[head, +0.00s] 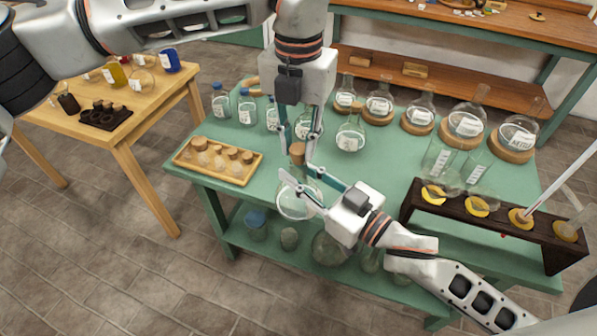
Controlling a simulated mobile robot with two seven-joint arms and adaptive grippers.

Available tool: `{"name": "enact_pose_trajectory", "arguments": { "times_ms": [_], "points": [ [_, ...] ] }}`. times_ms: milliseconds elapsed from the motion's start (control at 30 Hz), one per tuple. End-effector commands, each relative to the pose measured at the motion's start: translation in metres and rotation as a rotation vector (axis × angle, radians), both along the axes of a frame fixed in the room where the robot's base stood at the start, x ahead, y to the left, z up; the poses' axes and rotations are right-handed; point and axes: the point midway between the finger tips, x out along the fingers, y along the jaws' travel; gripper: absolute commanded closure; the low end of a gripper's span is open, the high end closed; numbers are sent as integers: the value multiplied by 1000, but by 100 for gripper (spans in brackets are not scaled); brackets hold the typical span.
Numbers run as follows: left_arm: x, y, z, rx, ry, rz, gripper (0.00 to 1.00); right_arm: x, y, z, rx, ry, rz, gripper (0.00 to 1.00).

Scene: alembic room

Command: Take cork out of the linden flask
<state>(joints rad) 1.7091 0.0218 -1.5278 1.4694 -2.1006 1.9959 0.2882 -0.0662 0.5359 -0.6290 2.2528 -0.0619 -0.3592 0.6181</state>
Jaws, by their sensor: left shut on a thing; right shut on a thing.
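A clear round flask (297,207) is at the front of the green table, below my two grippers. Its label cannot be read. My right gripper (300,180) comes from the lower right and is shut around the flask's neck. A brown cork (297,150) is upright above the neck. My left gripper (299,148) points down from above and is shut on the cork. The fingers hide the join, so I cannot tell whether the cork still sits in the neck.
A wooden tray of corks (183,159) lies left on the green table (200,190). Blue-capped bottles (247,110) and a flask (350,138) stand behind. Flasks on cork rings (467,128) line the back. A dark rack (415,200) is at right.

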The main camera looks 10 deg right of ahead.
Motion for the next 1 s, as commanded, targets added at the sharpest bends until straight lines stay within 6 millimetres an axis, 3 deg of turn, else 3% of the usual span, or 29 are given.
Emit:
{"name": "enact_pose_trajectory", "arguments": {
  "times_ms": [1000],
  "points": [
    [0,0,26,0,0,0,100,0,0,1,2,-2,0,100]
  ]
}}
